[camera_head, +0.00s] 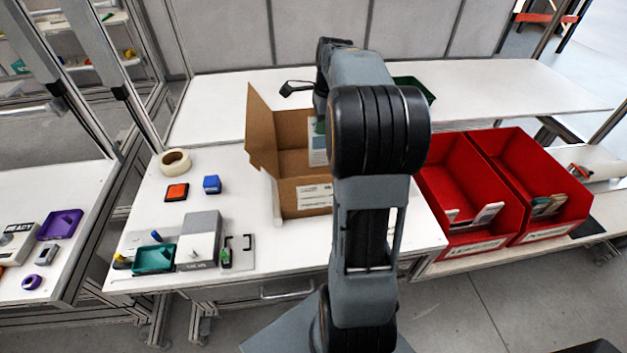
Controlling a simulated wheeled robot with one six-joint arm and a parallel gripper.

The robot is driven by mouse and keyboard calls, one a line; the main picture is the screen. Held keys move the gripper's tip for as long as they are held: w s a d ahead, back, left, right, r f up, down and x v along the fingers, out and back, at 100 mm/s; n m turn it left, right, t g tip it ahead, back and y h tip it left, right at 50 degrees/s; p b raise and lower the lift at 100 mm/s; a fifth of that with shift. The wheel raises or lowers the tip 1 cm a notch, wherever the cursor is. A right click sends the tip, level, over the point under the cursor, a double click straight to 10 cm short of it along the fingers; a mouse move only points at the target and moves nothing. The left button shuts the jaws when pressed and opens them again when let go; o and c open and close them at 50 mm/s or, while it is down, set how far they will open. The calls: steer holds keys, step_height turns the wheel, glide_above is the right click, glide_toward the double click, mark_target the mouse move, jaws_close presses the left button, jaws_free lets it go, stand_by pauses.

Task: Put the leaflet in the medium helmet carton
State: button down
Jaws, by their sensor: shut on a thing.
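The open cardboard carton (262,139) stands on the white table in front of me, its left flap raised. A white label with print (314,194) is on its front wall. The leaflet (317,150), pale with a green top, shows in the carton's opening, upright against the left edge of my arm. My gripper (321,113) is above the carton, mostly hidden behind my own arm, and is shut on the leaflet. My arm hides the carton's right side. I cannot tell whether the leaflet touches the carton's bottom.
Two red bins (462,185) with flat items stand at the right. A tape roll (175,162), a blue block (212,184) and an orange-topped pad (177,192) lie left of the carton. A teal tray (153,260) and a grey box (200,238) are at front left. A dark green tray (418,88) sits behind.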

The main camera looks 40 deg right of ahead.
mark_target(321, 165)
step_height(321, 165, down, 10)
steer(key=shift+b, duration=1.1)
steer(key=shift+f, duration=2.3)
steer(key=shift+f, duration=0.2)
steer(key=c, duration=1.2)
jaws_free()
steer(key=shift+o, duration=0.2)
